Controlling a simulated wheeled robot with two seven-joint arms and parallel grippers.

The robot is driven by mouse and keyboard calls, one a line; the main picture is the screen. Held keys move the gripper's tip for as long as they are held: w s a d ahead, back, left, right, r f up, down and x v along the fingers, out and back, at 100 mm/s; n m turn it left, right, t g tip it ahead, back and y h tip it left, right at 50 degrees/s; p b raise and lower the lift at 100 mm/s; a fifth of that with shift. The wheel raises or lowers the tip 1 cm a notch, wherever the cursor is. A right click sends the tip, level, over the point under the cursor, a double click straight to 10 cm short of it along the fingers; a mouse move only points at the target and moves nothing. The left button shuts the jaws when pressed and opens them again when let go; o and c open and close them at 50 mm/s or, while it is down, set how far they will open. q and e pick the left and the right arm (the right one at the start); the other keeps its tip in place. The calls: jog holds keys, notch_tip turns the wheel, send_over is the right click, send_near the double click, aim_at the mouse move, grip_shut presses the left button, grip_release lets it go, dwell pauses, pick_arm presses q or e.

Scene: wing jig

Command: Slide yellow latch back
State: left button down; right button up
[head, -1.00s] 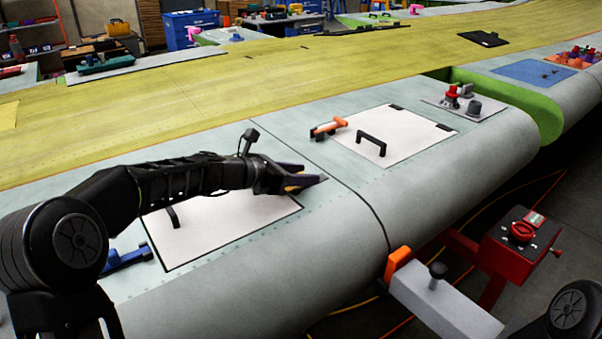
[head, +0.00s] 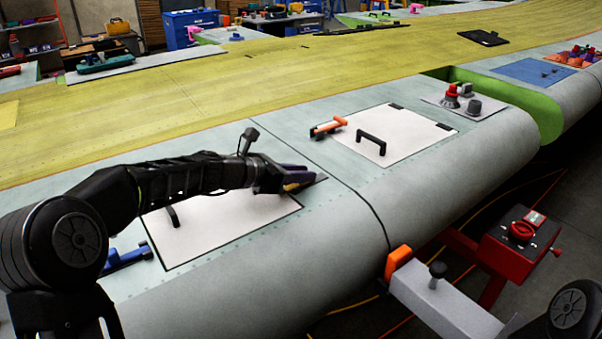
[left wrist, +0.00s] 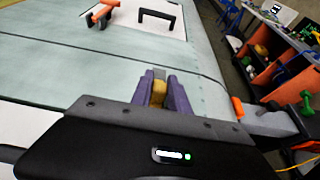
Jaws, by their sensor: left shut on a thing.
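The yellow latch (left wrist: 158,96) shows in the left wrist view between the purple fingers of my left gripper (left wrist: 160,98), which is shut on it. A grey strip (left wrist: 159,74) extends just beyond the fingertips. In the head view my left gripper (head: 298,177) is low over the wing surface, at the upper right corner of the near white panel (head: 225,230). Only a little of the yellow latch (head: 291,187) shows there; the fingers hide most of it. My right gripper is out of view.
Another white panel (head: 405,133) with a black handle (head: 371,142) and an orange latch (head: 328,127) lies farther right. A blue latch (head: 128,258) sits left of the near panel. A red control box (head: 520,235) stands off the wing's front edge.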

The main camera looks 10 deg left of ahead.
aim_at(290, 186)
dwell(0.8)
pick_arm(q)
jog(key=shift+w+d+r+p, duration=0.15)
jog(key=shift+w+d+p, duration=0.15)
jog(key=shift+p, duration=0.05)
jog(key=shift+w+d+p, duration=0.55)
jog(key=shift+w+d, duration=0.4)
jog(key=shift+w, duration=0.2)
jog(key=c, duration=1.7)
grip_release()
jog(key=o, duration=0.4)
jog(key=shift+w, duration=0.1)
jog(key=shift+o, duration=0.2)
jog(key=shift+b+v, duration=0.75)
jog(key=shift+v, duration=3.15)
